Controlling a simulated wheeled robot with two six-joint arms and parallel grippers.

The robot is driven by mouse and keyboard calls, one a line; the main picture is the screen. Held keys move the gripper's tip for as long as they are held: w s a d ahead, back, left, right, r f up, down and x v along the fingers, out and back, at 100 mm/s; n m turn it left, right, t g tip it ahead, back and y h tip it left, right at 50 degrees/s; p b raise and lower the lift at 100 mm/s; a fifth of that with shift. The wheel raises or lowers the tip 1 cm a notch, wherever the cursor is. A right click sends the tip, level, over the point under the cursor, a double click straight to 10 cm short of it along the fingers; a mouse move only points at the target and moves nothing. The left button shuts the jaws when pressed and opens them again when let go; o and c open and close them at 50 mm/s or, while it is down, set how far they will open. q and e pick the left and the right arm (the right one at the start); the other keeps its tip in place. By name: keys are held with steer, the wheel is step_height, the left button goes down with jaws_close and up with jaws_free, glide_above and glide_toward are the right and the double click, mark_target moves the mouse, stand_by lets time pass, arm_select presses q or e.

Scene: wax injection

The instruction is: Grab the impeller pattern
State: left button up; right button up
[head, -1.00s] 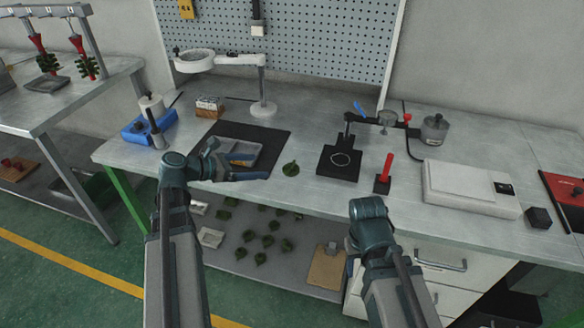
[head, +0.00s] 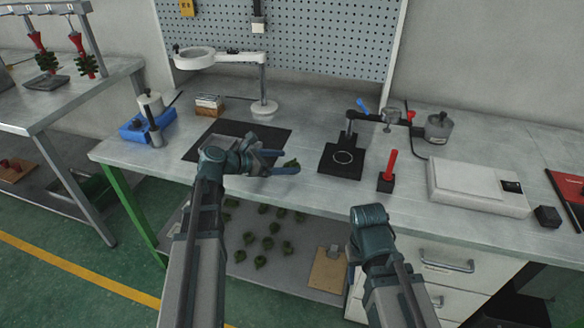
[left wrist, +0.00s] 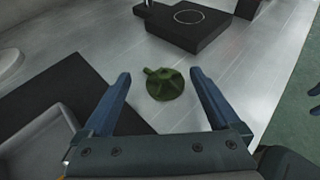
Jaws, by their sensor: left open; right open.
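The impeller pattern is a small dark green finned piece (head: 291,164) on the bench top, just right of the black mat. In the left wrist view the green impeller (left wrist: 164,84) lies between and a little beyond my two blue fingertips, apart from both. My left gripper (head: 288,161) is open and empty, pointing right at the impeller, and its fingers partly cover it in the head view. The left gripper also shows in the wrist view (left wrist: 160,76).
A black mat (head: 207,140) lies left of the impeller; a grey tray (left wrist: 35,140) is on it. A black plate stand (head: 340,163) stands to the right, with a red-handled tool (head: 389,168) beyond. A magnifier lamp (head: 264,106) stands behind. Several green pieces lie on the lower shelf (head: 240,270).

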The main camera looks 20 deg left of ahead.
mark_target(290, 162)
arm_select(q)
steer(key=x, duration=0.3)
steer(key=shift+b, duration=0.4)
steer(key=shift+s, duration=0.2)
jaws_close()
